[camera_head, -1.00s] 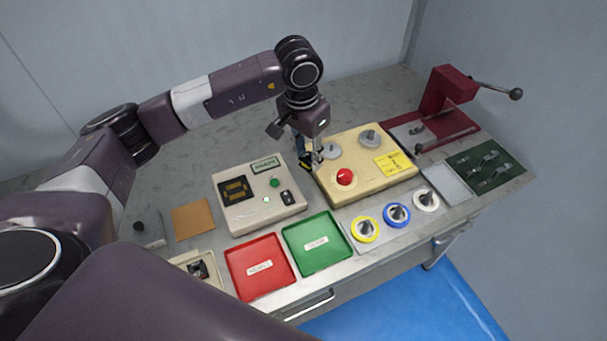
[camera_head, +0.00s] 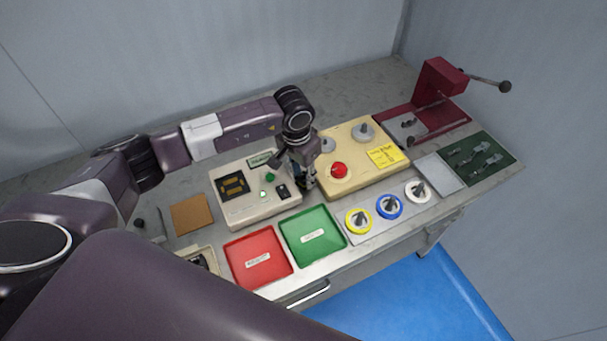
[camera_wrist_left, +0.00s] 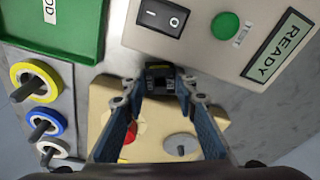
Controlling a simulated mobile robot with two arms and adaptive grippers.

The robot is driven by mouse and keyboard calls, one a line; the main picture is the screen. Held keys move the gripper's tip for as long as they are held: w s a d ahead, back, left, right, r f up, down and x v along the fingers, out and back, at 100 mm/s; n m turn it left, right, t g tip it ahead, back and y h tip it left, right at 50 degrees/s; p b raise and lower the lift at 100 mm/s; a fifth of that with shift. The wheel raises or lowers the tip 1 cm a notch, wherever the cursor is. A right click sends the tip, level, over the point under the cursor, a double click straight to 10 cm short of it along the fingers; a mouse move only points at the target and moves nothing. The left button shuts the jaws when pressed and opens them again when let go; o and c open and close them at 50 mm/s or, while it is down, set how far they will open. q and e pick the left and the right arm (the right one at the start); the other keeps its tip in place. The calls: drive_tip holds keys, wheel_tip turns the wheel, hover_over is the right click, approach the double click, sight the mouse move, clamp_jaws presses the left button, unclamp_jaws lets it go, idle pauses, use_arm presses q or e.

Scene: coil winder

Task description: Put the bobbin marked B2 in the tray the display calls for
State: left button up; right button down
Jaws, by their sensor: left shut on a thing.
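My left gripper (camera_head: 308,184) is over the gap between the cream tester and the yellowish box, behind the green tray. In the left wrist view its fingers (camera_wrist_left: 160,88) are shut on a small dark bobbin (camera_wrist_left: 160,74) with a yellow edge; I cannot read its mark. The green tray (camera_head: 313,254), whose label ends in "OD" in the wrist view, and the red tray (camera_head: 258,277) lie side by side at the front, and both look empty. My right gripper is out of view.
The yellowish box (camera_head: 352,140) with a red button (camera_head: 339,170) stands right of the gripper. A dark red winder (camera_head: 438,90) with a crank stands at the back right.

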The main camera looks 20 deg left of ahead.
use_arm(q)
drive_tip(key=shift+f, duration=0.2)
drive_tip(key=o, duration=1.2)
drive_tip(key=shift+c, duration=0.2)
drive_tip(key=shift+r, duration=0.1)
